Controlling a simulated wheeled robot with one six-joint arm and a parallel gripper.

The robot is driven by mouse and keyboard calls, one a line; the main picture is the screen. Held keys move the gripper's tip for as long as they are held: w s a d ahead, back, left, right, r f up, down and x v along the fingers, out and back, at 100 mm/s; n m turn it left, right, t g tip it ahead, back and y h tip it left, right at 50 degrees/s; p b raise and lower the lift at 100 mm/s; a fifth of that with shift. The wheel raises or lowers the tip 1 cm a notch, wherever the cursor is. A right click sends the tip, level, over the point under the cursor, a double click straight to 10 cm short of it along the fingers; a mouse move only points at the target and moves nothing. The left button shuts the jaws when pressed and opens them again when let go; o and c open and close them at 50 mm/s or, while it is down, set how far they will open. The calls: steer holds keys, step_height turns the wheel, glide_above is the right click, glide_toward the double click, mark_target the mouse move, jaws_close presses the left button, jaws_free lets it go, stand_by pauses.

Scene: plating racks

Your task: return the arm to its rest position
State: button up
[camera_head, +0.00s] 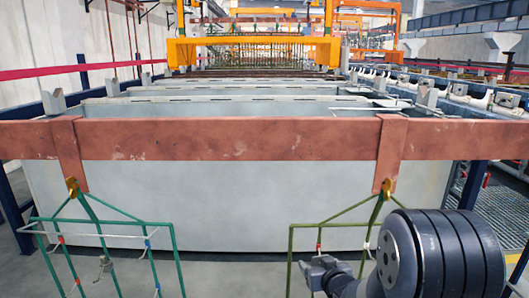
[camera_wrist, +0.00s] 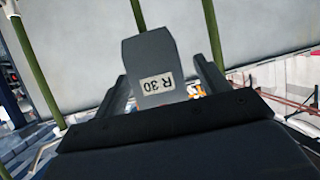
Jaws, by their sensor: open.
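My gripper (camera_head: 324,270) is at the lower right of the head view, in front of the right green hanging rack (camera_head: 291,243). My dark, ribbed arm link fills the lower right corner and hides part of that rack. Green rods (camera_wrist: 38,75) show behind the fingers in the wrist view. I cannot tell whether the gripper touches the rack.
A copper-coloured bar (camera_head: 230,140) spans the view, with a left green rack (camera_head: 175,262) also hanging from it. A pale grey tank (camera_head: 240,205) stands behind. An orange gantry (camera_head: 250,50) is farther back. Floor shows between the racks.

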steer(key=p+v, duration=0.3)
steer(key=v, duration=0.8)
steer(key=x, duration=0.6)
steer(key=b+x, duration=0.1)
steer(key=x, duration=0.2)
steer(key=shift+w+a+r, duration=0.2)
steer(key=shift+w+r, duration=0.1)
steer(key=shift+w, duration=0.1)
steer(key=s, duration=0.7)
steer(key=shift+s, duration=0.35)
steer(key=shift+r, duration=0.15)
